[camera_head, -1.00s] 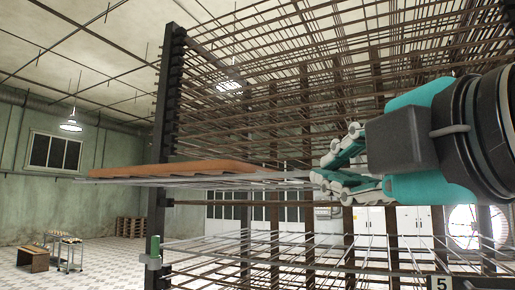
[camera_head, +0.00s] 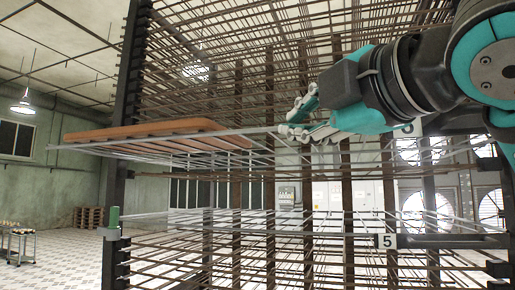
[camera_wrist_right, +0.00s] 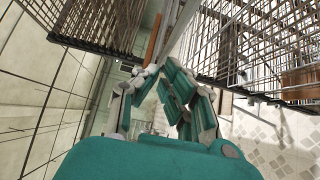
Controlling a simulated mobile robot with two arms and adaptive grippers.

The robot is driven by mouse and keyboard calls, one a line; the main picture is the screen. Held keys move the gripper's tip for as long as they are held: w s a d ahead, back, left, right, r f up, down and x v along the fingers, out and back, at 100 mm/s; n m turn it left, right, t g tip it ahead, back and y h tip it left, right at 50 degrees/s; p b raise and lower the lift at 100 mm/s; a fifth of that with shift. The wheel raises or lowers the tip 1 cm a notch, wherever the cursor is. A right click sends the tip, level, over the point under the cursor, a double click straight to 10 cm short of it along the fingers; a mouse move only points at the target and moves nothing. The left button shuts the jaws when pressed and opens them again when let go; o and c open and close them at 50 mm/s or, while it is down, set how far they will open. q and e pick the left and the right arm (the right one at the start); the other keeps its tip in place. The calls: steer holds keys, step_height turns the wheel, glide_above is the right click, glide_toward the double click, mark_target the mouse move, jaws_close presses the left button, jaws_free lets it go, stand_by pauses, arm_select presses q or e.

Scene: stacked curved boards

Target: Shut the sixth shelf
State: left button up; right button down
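A wire shelf (camera_head: 235,140) stands out from a dark metal rack (camera_head: 141,60), with an orange-brown board (camera_head: 145,130) lying on its left part. My right gripper (camera_head: 284,130) comes in from the right, its fingertips at the right end of the shelf's front bar. In the right wrist view, my gripper's fingertips (camera_wrist_right: 157,71) are close together at the end of the board's narrow edge (camera_wrist_right: 153,45). Whether they hold the bar or only touch it cannot be told. My left gripper is not in view.
Lower wire shelves (camera_head: 250,215) sit in the rack, with a plate marked 5 (camera_head: 387,241) on one. A green piece (camera_head: 112,217) is on the left post. A small cart (camera_head: 18,245) and stacked pallets (camera_head: 90,217) stand on the open floor at left.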

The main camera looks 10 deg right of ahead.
mark_target(322, 151)
steer(key=w+d, duration=0.1)
steer(key=w, duration=0.1)
steer(key=w+d+b, duration=0.1)
steer(key=w+d, duration=0.2)
steer(key=w, duration=0.2)
steer(key=shift+d+f+b, duration=0.25)
steer(key=shift+b, duration=0.15)
steer(key=w+d, duration=0.2)
steer(key=w, duration=0.2)
steer(key=w+d+p, duration=0.1)
steer(key=w+d, duration=0.1)
steer(key=w, duration=0.2)
steer(key=w+d, duration=0.3)
steer(key=shift+w+d+r+p, duration=0.1)
steer(key=shift+w+r+p, duration=0.2)
steer(key=shift+w, duration=0.1)
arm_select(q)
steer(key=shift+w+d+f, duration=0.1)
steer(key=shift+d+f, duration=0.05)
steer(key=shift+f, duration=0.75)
arm_select(e)
steer(key=shift+w+d, duration=0.2)
steer(key=shift+w, duration=0.1)
steer(key=shift+d+f, duration=0.1)
steer(key=shift+f, duration=0.05)
